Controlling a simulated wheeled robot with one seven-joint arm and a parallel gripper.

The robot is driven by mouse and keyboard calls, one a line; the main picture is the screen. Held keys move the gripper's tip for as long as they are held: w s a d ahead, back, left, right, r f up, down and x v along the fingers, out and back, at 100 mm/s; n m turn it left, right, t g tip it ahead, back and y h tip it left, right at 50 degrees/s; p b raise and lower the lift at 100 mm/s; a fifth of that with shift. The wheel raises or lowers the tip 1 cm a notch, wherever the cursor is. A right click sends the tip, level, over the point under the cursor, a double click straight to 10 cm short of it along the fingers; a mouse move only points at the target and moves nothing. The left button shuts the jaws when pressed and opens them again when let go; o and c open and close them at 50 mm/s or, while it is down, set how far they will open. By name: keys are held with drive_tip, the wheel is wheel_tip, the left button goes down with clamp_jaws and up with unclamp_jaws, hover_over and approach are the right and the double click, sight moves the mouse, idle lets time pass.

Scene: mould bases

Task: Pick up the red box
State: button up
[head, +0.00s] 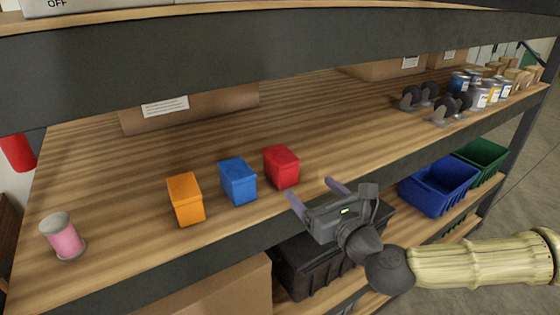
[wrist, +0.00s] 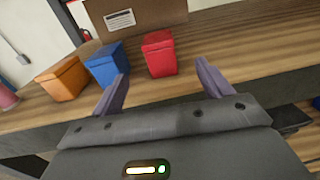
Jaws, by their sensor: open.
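The red box (head: 281,167) stands upright on the wooden shelf, at the right end of a row of three small boxes. In the wrist view the red box (wrist: 159,54) lies ahead of my gripper, between the lines of its two fingers and nearer the left one. My gripper (head: 312,191) is open and empty, at the shelf's front edge, just right of and in front of the red box. Its two purple fingers (wrist: 160,82) are apart and do not appear to touch the box.
The blue box (head: 237,181) and orange box (head: 186,199) stand left of the red one. A pink spool-like item (head: 64,238) is farther left. A cardboard box (head: 195,107) sits behind. Casters (head: 440,108) and cans stand far right. An upper shelf (head: 260,55) overhangs. Bins (head: 440,188) sit below.

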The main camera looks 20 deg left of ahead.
drive_tip(key=shift+w+r+p, duration=0.2)
drive_tip(key=shift+r+p, duration=0.15)
drive_tip(key=shift+p, duration=0.45)
drive_tip(key=p, duration=0.3)
drive_tip(key=shift+w+a, duration=0.3)
drive_tip(key=a+p, duration=0.1)
drive_tip(key=p, duration=0.2)
drive_tip(key=shift+f, duration=0.15)
